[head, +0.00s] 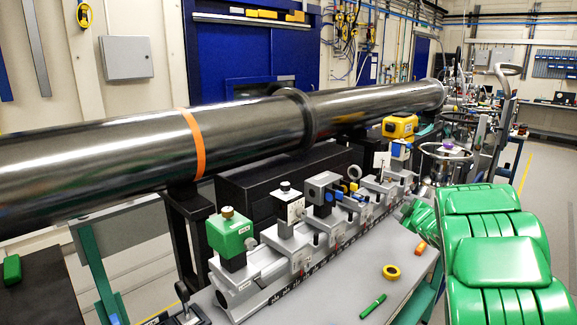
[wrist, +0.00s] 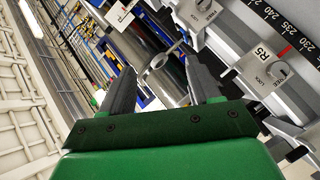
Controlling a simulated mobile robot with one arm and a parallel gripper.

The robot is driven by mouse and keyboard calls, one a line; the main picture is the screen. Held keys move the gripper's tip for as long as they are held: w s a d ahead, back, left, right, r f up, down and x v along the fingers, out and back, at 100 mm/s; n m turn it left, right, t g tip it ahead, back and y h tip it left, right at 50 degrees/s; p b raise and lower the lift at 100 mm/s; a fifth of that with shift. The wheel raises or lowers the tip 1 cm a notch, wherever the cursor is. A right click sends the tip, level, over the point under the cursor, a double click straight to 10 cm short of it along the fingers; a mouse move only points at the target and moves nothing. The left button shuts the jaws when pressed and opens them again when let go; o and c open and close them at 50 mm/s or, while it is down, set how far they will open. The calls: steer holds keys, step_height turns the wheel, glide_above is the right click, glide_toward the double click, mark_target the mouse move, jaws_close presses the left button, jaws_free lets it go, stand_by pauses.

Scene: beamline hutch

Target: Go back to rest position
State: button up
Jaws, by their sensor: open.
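My gripper (wrist: 160,72) shows in the wrist view with its two dark fingers spread apart and nothing gripped. In the head view my green arm fills the lower right, and the gripper's fingers are hidden. The silver optical rail (head: 240,285) with its carriers lies to the left of my arm. A carrier with a lock knob and a scale (wrist: 275,70) shows close at the right of the wrist view.
A long dark beam pipe (head: 100,158) crosses behind the rail. A yellow ring (head: 391,272), a green pen (head: 373,306) and an orange piece (head: 421,247) lie on the grey top.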

steer(key=s+d+r+m+g+h, duration=0.25)
steer(key=s+r+m+h, duration=0.25)
steer(key=s+r+m, duration=0.4)
steer(key=s+a+r+m+g+h, duration=0.1)
steer(key=s+m, duration=0.1)
steer(key=s, duration=0.4)
steer(key=s+a+r+m+g, duration=0.1)
steer(key=s+a+m+g, duration=0.1)
steer(key=s, duration=0.4)
steer(key=s+a+f+m+g+y, duration=0.2)
steer(key=s+a+m+y, duration=0.1)
steer(key=s+a, duration=0.75)
steer(key=s+a+f+m+g+y, duration=0.25)
steer(key=s+a, duration=0.55)
steer(key=s, duration=0.5)
steer(key=s+a+f+n+g, duration=0.2)
steer(key=s+n+g, duration=0.1)
steer(key=s, duration=0.7)
steer(key=s+a+f+n+g, duration=0.3)
steer(key=s+g, duration=0.1)
steer(key=s, duration=0.6)
steer(key=shift+s+f, duration=0.15)
steer(key=shift+f, duration=0.1)
steer(key=shift+h, duration=0.25)
steer(key=shift+c, duration=0.2)
